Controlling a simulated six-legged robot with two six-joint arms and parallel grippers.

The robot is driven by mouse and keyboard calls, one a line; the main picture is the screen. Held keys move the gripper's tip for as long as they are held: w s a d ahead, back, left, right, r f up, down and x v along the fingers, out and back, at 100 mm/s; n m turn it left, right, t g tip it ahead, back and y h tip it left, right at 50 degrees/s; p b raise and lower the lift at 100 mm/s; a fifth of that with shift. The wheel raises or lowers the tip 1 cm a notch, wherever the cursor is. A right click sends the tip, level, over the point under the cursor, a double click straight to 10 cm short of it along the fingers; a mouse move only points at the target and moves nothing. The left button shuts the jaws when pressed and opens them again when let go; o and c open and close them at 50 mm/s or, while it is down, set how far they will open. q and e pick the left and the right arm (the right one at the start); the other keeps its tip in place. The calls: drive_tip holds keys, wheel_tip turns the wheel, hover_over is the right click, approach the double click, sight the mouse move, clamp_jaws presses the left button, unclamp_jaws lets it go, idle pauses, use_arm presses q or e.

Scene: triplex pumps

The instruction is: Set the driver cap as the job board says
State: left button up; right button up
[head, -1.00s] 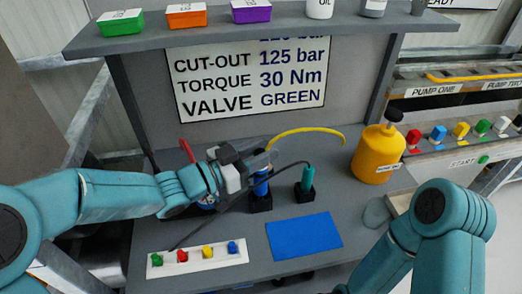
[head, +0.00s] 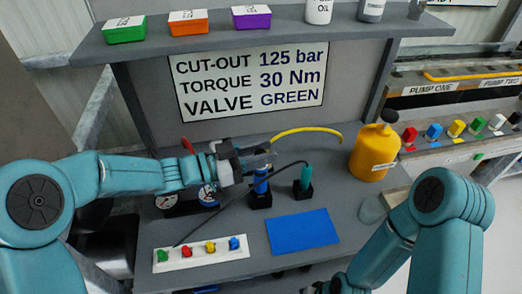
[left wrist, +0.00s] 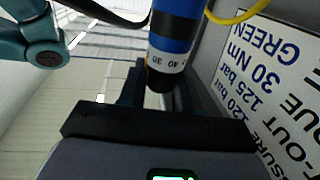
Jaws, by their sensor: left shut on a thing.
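The driver (head: 261,184) is blue and stands upright in a small black holder on the bench. My left gripper (head: 262,160) is shut on its top end, at the cap. In the left wrist view the driver (left wrist: 174,35) shows blue and black bands, a white ring with small dark letters and an orange mark, and a dark end between the fingers. The job board (head: 250,82) reads cut-out 125 bar, torque 30 Nm, valve green. My right arm is at the lower right; its fingers are out of sight.
A teal-handled tool (head: 304,180) with a black cable stands close right of the driver. A yellow hose (head: 305,131) lies behind. A blue mat (head: 302,233), a white strip (head: 200,254) of coloured knobs and a yellow jug (head: 374,153) share the bench. Gauges sit below my left forearm.

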sight(261, 152)
use_arm(q)
drive_tip(key=shift+r, duration=0.1)
idle(0.7)
drive_tip(key=o, duration=1)
wheel_tip(261, 152, up, 20)
drive_tip(key=p, duration=0.3)
